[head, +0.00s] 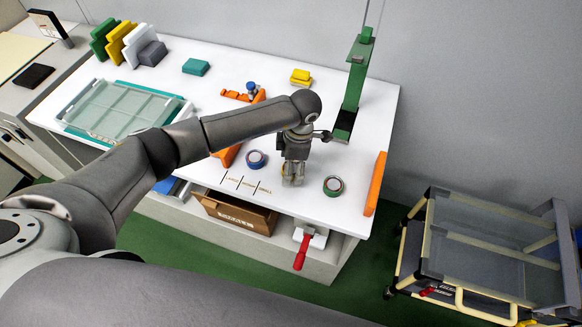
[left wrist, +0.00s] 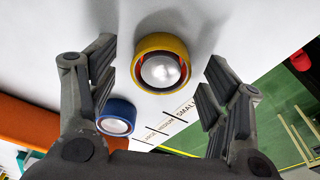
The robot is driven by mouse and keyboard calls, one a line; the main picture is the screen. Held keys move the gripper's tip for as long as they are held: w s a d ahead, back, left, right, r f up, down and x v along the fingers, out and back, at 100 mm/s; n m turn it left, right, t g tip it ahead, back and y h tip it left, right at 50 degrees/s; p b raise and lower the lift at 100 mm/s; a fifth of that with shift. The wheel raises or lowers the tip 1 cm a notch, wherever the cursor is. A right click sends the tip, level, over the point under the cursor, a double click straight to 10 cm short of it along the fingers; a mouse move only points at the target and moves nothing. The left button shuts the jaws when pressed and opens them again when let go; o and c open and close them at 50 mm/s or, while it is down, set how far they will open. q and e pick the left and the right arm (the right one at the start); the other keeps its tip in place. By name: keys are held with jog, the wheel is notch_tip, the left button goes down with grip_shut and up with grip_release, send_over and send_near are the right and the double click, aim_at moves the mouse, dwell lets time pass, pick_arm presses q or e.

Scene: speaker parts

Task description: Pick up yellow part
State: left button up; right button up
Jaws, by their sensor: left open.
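The yellow part (left wrist: 162,65) is a round yellow ring with a silver dome and a red inner edge. In the left wrist view it lies on the white table between the two spread fingers of my left gripper (left wrist: 160,78), with a gap on each side. In the head view my left gripper (head: 292,180) points down at the table's front area and hides most of the yellow part. My left gripper is open and empty. My right gripper is not in view.
A blue round part (head: 256,159) lies left of the gripper and a green one (head: 333,186) right. Orange panels (head: 375,184) stand on the table (head: 225,60). A tall green stand (head: 354,85) is behind. Size labels (head: 246,184) mark the front.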

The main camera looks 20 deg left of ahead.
pick_arm(q)
jog(key=shift+c, duration=0.4)
jog(key=c, duration=1.2)
jog(key=shift+c, duration=0.4)
jog(key=shift+w+r, duration=0.1)
jog(key=shift+r, duration=0.05)
